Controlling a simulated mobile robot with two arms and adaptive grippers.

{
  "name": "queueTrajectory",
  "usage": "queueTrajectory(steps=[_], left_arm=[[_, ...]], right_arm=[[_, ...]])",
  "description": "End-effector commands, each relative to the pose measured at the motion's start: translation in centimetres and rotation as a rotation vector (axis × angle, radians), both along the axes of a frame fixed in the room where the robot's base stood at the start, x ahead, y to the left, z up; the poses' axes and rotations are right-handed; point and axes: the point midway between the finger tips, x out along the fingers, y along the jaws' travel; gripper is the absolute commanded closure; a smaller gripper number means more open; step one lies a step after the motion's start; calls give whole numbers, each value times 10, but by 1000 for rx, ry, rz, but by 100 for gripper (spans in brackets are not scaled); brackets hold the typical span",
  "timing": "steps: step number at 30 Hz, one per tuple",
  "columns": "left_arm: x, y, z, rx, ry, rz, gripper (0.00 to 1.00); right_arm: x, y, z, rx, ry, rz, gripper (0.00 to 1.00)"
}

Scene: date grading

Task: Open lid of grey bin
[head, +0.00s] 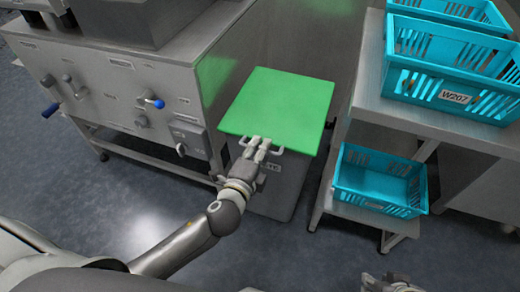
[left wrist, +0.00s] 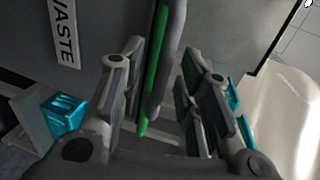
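The grey bin (head: 278,188) stands on the floor with its green lid (head: 282,108) lying flat and closed on top. A pale handle (head: 273,150) sticks out from the lid's front edge. My left gripper (head: 262,147) is at this handle. In the left wrist view, the fingers of my left gripper (left wrist: 160,65) are spread apart, with the handle bar (left wrist: 172,50) and the green lid edge (left wrist: 153,75) between them. A gap shows on both sides. My right gripper (head: 381,281) is partly in view at the bottom edge; its opening is unclear.
A grey machine (head: 125,85) with blue-knobbed levers stands left of the bin. At right, a steel rack (head: 368,100) holds turquoise crates above and a turquoise crate (head: 372,203) on its low shelf, close beside the bin. The floor in front is clear.

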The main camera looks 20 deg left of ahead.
Motion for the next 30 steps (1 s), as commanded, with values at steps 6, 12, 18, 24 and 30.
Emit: queueTrajectory(steps=[6, 12, 18, 24, 30], left_arm=[[7, 0, -1, 0, 0, 0, 68], [7, 0, -1, 0, 0, 0, 69], [6, 0, -1, 0, 0, 0, 95], [6, 0, -2, 0, 1, 0, 100], [6, 0, -2, 0, 2, 0, 100]], right_arm=[[5, 2, 1, 5, -24, 2, 68], [5, 2, 1, 5, -24, 2, 68], [5, 1, 1, 5, -24, 2, 68], [5, 1, 1, 5, -24, 2, 68], [5, 1, 2, 5, -24, 2, 68]])
